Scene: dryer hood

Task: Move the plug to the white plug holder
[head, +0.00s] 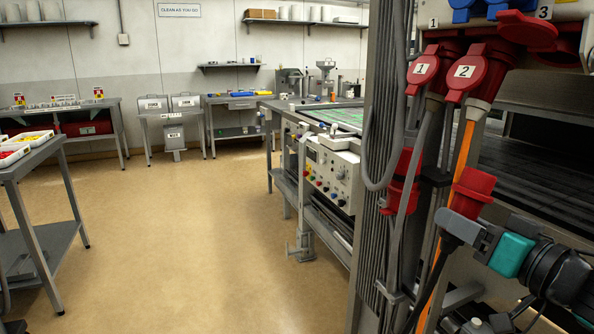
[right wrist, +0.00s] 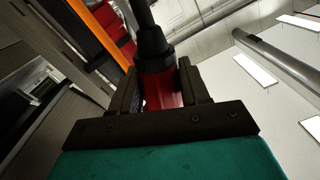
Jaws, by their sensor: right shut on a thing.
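A red plug (head: 474,188) with a black cable end is held in my right gripper (head: 474,230), in front of the machine at the right of the head view. In the right wrist view the plug's red body (right wrist: 166,92) sits between the two dark fingers, and its black cable end (right wrist: 152,48) points up and away. Two red sockets, marked 1 (head: 421,70) and 2 (head: 466,72), are above the plug. I cannot clearly make out a white plug holder. My left gripper is not in view.
Another red connector (head: 404,178) is on the cable-lined post (head: 376,150), left of my gripper. Grey cables and an orange strip run close by. A workbench with a control box (head: 330,172) stands behind the post. The floor to the left is open.

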